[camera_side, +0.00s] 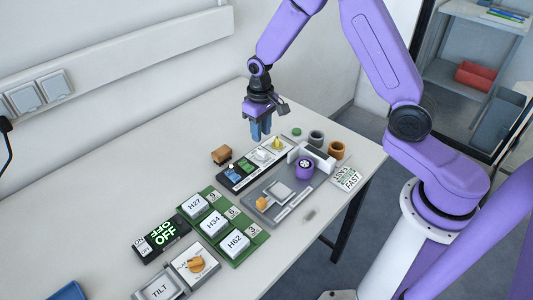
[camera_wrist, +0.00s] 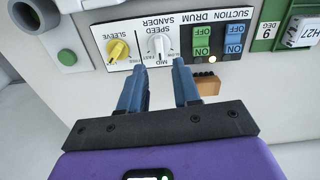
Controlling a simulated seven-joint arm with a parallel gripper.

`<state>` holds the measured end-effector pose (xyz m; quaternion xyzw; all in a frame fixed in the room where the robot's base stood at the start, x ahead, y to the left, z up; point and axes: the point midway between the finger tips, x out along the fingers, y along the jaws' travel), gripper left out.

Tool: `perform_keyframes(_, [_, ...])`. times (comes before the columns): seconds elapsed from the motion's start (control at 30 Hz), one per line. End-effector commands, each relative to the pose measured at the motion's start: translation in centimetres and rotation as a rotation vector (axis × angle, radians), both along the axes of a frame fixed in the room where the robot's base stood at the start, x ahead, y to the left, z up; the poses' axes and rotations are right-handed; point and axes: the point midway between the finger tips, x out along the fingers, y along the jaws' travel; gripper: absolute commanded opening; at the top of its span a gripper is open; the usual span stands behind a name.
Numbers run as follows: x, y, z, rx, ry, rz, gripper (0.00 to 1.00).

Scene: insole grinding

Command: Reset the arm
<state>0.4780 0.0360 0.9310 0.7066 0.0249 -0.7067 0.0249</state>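My gripper (camera_side: 261,135) hangs pointing down above the table, over the far side of the control panel (camera_side: 237,180). In the wrist view my gripper (camera_wrist: 160,68) shows two blue fingers with a clear gap and nothing between them. The panel beyond the fingertips carries a white speed knob (camera_wrist: 159,46), a yellow sleeve knob (camera_wrist: 118,50) and the green drum switch (camera_wrist: 202,41) and blue suction switch (camera_wrist: 234,38). The fingers appear apart from the panel.
A brown block (camera_side: 221,155) sits beside the panel. A grey sander plate with a purple drum (camera_side: 304,168) is to the right. Green trays hold white boxes (camera_side: 214,223) toward the front, near the OFF display (camera_side: 164,236). The table's back left (camera_side: 150,150) is clear.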

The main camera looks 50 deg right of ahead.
Motion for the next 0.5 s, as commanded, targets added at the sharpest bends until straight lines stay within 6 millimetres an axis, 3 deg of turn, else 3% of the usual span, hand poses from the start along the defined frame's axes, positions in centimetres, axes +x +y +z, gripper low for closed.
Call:
perform_keyframes(0.17, [-1.6, 1.5, 1.8, 0.001, -0.005, 0.078, 0.32])
perform_keyframes(0.5, [-9.5, 5.2, 7.5, 0.005, -0.015, 0.364, 0.32])
